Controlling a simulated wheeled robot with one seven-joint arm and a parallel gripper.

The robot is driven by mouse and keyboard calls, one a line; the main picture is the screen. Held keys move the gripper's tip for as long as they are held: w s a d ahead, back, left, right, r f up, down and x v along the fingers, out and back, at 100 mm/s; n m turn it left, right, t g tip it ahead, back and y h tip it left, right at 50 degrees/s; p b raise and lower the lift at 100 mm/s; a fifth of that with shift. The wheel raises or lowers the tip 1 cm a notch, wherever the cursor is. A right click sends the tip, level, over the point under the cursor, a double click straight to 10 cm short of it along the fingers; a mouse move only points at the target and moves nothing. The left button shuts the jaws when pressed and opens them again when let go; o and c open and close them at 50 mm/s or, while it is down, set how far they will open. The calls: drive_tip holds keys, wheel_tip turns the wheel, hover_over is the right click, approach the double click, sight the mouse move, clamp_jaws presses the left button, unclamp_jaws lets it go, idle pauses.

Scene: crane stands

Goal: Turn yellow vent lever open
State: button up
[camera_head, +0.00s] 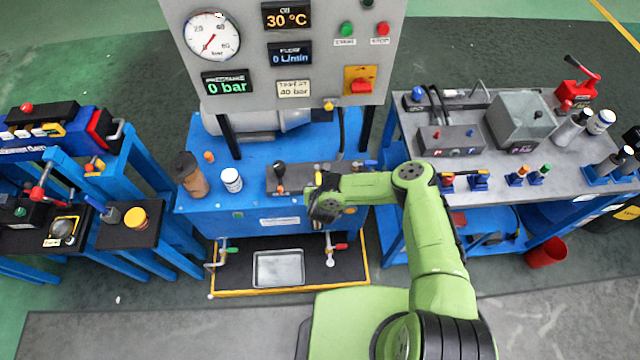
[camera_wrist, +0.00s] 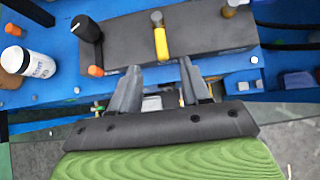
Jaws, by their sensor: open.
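The yellow vent lever (camera_wrist: 161,42) stands on a dark valve block (camera_wrist: 205,38) in the wrist view, its yellow handle pointing toward my gripper. My gripper (camera_wrist: 155,75) is open, with its two grey fingers reaching toward the lever from the near side. The lever lies between the lines of the two fingers, and its lower end is close to the fingertips; I cannot tell whether they touch. In the head view the valve block (camera_head: 287,178) sits on the blue bench, and my arm hides part of it and my fingers.
A white bottle (camera_wrist: 28,62) stands further left. A brass-coloured knob (camera_wrist: 232,8) is at the block's right end. A metal tray (camera_head: 279,268) lies below the blue bench (camera_head: 215,200).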

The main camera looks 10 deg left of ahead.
drive_tip(key=p+v, duration=0.3)
drive_tip(key=v, duration=0.2)
drive_tip(key=shift+r, duration=0.25)
drive_tip(key=shift+f, duration=0.1)
